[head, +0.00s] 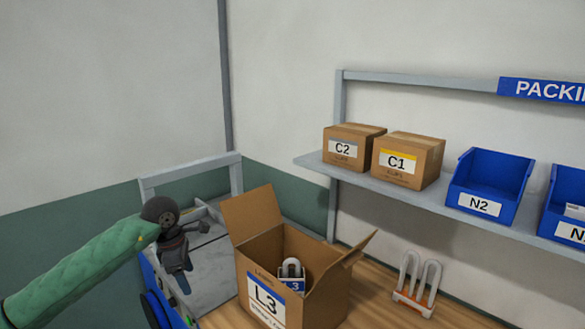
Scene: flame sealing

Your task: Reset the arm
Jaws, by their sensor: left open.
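My left arm comes in from the left in a green sleeve. My left gripper (179,282) is open and points down, left of the open cardboard box and apart from it in the picture. I see nothing held in it. My right gripper is not in view. The cardboard box (318,303), labelled L3, stands on the wooden table with flaps raised. A grey-and-blue item (291,284) marked 3 shows inside it; its lower part is hidden by the box wall.
A grey metal-framed conveyor or bench (213,262) lies behind my gripper. A white-and-orange rack (413,297) stands right of the box. The shelf (420,197) holds closed boxes C2 (345,133) and C1 (425,155) and blue bins (483,178).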

